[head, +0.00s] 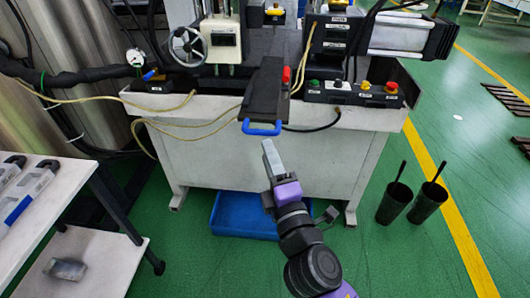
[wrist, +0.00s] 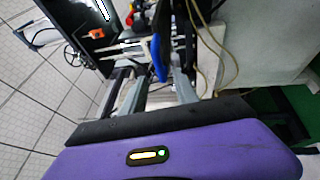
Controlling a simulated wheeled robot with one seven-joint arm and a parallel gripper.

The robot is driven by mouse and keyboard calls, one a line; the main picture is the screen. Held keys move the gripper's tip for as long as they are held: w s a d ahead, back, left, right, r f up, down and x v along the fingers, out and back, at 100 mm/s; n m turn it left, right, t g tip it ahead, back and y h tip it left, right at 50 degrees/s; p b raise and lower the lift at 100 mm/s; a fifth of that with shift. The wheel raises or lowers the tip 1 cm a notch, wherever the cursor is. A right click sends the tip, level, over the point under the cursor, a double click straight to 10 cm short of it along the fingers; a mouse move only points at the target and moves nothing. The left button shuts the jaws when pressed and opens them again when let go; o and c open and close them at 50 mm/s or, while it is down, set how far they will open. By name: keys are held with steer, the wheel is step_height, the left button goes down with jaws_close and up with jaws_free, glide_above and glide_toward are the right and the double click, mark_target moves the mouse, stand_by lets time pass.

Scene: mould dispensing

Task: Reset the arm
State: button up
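My arm reaches up from the bottom of the head view. My gripper (head: 270,156) is in front of the machine, just below the blue handle (head: 262,128) in the picture. The handle is on the front end of a dark flat plate (head: 266,92). In the wrist view my gripper (wrist: 156,84) has its two grey fingers apart. The blue handle (wrist: 160,56) shows in line with the gap between them and seems to be beyond the fingertips. I see nothing held. The exact distance from fingers to handle is hard to tell.
The machine's white bench (head: 280,160) stands ahead, with a button panel (head: 352,93) at right. A blue bin (head: 243,216) is on the floor beneath. Two dark cylindrical containers (head: 394,205) stand on the floor at right. A white table (head: 45,195) is at left.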

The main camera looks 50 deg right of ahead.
stand_by(0.3)
steer(key=s+a+f+m+t+y+p, duration=0.1)
steer(key=s+a+f+m+y+p, duration=0.1)
steer(key=s+a+m+y, duration=0.65)
steer(key=s+a+m+g+p, duration=0.1)
steer(key=s+a+m+p, duration=0.1)
steer(key=s, duration=0.7)
steer(key=s+a+m+g+y+p, duration=0.1)
steer(key=s+a+m+g+p, duration=0.1)
steer(key=s, duration=0.8)
steer(key=shift+a+f+g+p, duration=0.3)
steer(key=shift+a+p, duration=0.2)
steer(key=shift+a, duration=0.15)
